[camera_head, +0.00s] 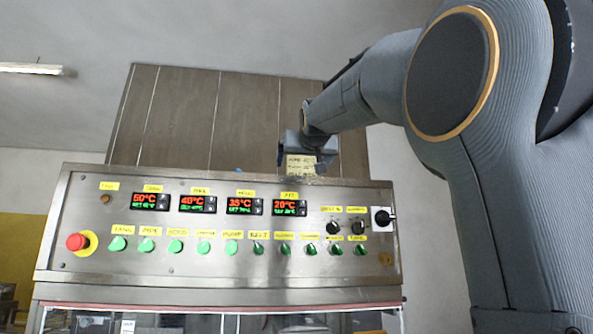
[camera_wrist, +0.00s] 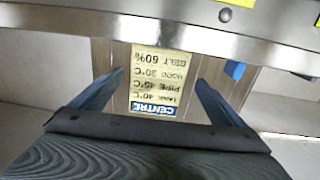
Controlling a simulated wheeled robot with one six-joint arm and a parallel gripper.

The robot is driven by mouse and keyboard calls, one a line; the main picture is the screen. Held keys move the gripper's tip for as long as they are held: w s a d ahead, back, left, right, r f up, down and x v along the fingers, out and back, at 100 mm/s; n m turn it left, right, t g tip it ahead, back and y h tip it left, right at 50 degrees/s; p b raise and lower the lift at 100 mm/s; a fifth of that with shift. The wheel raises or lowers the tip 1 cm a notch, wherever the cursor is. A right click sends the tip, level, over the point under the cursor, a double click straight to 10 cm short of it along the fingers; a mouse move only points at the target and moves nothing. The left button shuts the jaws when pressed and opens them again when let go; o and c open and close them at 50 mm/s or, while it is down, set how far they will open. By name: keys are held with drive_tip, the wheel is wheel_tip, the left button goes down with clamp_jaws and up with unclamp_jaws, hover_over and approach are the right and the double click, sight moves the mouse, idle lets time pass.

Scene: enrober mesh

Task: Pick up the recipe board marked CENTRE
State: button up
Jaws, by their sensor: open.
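The recipe board marked CENTRE (camera_wrist: 157,88) is a cream card with dark printed lines and a blue CENTRE band. It appears upside down in the wrist view, between the two blue-grey fingers of my gripper (camera_wrist: 160,79). The fingers are open, with a gap on either side of the board. In the head view, a cream card with dark lettering (camera_head: 300,164) shows just below my gripper (camera_head: 308,149), at the top edge of the control panel. Its heading cannot be read there. What holds the board up cannot be told.
The steel control panel (camera_head: 220,272) carries a red stop button (camera_head: 77,241), several green knobs and red displays. A brown panelled surface (camera_head: 185,115) rises behind it. A small blue object (camera_wrist: 235,70) lies just beyond the right finger in the wrist view.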

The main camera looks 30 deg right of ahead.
sight(302, 164)
drive_tip(key=shift+p+x, duration=1)
drive_tip(key=shift+x, duration=1)
drive_tip(key=shift+d+r, duration=0.15)
drive_tip(key=shift+s, duration=0.1)
drive_tip(key=c, duration=1.3)
